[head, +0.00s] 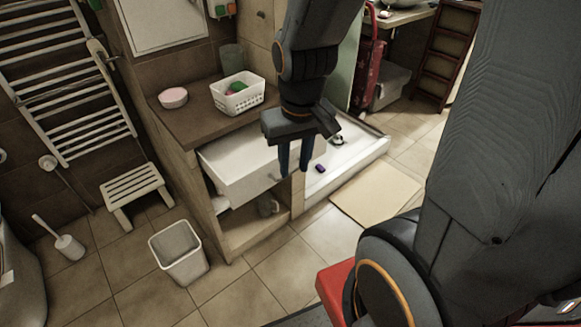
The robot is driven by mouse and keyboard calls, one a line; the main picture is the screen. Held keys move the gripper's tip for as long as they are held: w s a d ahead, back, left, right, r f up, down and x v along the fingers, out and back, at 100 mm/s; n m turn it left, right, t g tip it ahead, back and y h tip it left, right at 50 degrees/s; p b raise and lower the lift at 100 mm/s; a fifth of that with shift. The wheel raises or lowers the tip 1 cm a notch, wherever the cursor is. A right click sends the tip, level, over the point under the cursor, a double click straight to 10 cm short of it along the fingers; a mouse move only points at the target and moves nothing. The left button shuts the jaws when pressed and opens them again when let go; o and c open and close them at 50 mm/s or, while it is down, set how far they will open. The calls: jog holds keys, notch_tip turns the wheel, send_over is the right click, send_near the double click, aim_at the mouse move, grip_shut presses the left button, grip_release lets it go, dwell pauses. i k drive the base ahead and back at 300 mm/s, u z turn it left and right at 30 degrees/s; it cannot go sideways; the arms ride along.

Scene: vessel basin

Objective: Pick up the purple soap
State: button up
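The purple soap (320,168) is a small dark purple piece lying in the white shower basin (345,158), near its left side. My gripper (294,162) points down in front of the cabinet, left of the soap in the picture. Its two blue-tipped fingers are apart with nothing seen between them. The height of the gripper over the basin is hard to judge from this view.
A pulled-out white drawer (240,170) juts from the cabinet beside my gripper. A white basket (238,95) and pink round item (173,97) stand on the cabinet top. A bin (179,254), stool (136,190) and beige mat (376,194) are on the floor.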

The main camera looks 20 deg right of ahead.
aim_at(318, 166)
jog(key=k, duration=0.65)
jog(key=z, duration=0.75)
jog(key=i, duration=0.6)
jog(key=z, duration=1.1)
jog(key=i, duration=1.45)
jog(key=u, duration=0.9)
jog(key=i, duration=0.45)
jog(key=u, duration=0.4)
